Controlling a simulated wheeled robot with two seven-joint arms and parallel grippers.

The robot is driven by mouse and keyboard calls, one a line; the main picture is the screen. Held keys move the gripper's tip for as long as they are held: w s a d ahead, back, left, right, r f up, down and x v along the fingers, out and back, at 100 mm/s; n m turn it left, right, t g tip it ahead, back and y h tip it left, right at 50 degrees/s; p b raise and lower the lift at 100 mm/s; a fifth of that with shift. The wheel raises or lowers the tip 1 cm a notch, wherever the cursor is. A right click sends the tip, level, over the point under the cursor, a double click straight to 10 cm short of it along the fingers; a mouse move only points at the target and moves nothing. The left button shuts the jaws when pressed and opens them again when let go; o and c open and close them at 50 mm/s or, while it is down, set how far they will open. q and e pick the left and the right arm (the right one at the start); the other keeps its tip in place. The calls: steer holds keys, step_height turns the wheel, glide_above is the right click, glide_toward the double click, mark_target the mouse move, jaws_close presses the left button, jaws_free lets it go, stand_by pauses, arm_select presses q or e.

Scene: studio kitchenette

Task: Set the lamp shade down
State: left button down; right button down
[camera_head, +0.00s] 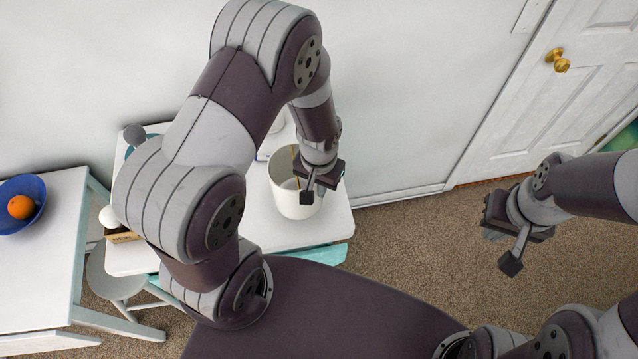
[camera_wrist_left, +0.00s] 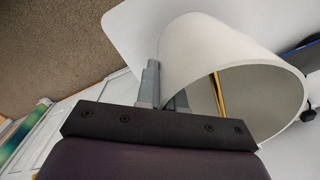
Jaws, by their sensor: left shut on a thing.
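The lamp shade (camera_head: 292,203) is a white, open-ended cylinder over the right part of the small white table (camera_head: 240,232). My left gripper (camera_head: 308,194) is shut on its wall at the right side of the rim. In the left wrist view the shade (camera_wrist_left: 225,50) shows its open end, with the left gripper's fingers (camera_wrist_left: 165,98) at the wall's edge. I cannot tell whether its bottom touches the tabletop. My right gripper (camera_head: 508,245) is empty, away to the right above the carpet; its finger opening is unclear.
A thin golden rod (camera_wrist_left: 217,97) shows inside the shade's opening. A small box (camera_head: 122,237) and a grey round-headed object (camera_head: 134,134) are at the table's left. A blue bowl with an orange (camera_head: 20,207) stands on another table. The table's front right is clear.

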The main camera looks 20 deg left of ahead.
arm_select(q)
steer(key=shift+w+f, duration=0.2)
steer(key=shift+f, duration=0.45)
steer(key=shift+s, duration=0.15)
steer(key=c, duration=1.5)
jaws_free()
steer(key=shift+o, duration=1.2)
steer(key=shift+f, duration=0.1)
